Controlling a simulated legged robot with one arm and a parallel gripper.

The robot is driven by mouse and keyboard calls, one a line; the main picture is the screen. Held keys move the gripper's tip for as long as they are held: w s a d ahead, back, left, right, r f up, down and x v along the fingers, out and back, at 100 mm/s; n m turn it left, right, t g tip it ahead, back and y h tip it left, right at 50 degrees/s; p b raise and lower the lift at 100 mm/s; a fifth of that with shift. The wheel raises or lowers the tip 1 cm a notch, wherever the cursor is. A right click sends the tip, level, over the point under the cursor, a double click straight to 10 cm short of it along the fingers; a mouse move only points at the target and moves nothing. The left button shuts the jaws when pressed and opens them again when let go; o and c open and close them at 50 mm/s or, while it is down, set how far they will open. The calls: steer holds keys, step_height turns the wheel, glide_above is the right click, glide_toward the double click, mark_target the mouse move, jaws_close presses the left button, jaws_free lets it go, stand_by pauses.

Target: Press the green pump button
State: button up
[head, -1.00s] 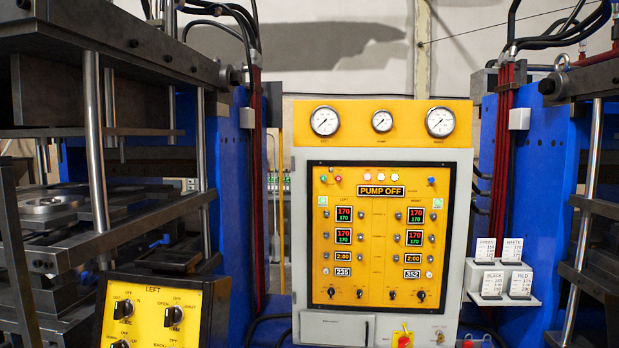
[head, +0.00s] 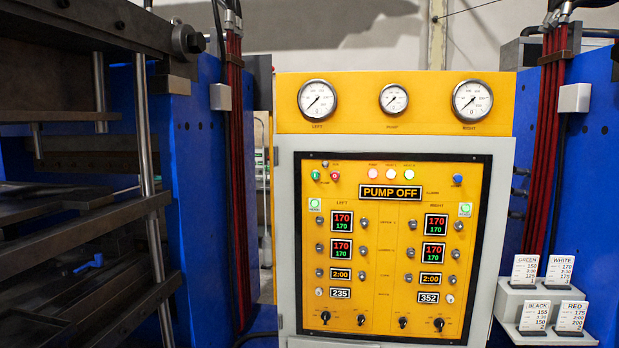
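The green pump button (head: 315,175) is a small round button at the upper left of the yellow control panel (head: 385,270), directly left of a red button (head: 335,176). The display (head: 390,192) to the right of and below it reads PUMP OFF. Two other green lit buttons, one on the left (head: 314,204) and one on the right (head: 465,209) of the panel, sit lower down. My gripper is not in view.
Three gauges (head: 394,98) sit above the panel. A blue press with dark plates (head: 80,200) stands at the left, and another blue press frame (head: 595,190) at the right. A small rack (head: 515,300) holds white cards at the lower right.

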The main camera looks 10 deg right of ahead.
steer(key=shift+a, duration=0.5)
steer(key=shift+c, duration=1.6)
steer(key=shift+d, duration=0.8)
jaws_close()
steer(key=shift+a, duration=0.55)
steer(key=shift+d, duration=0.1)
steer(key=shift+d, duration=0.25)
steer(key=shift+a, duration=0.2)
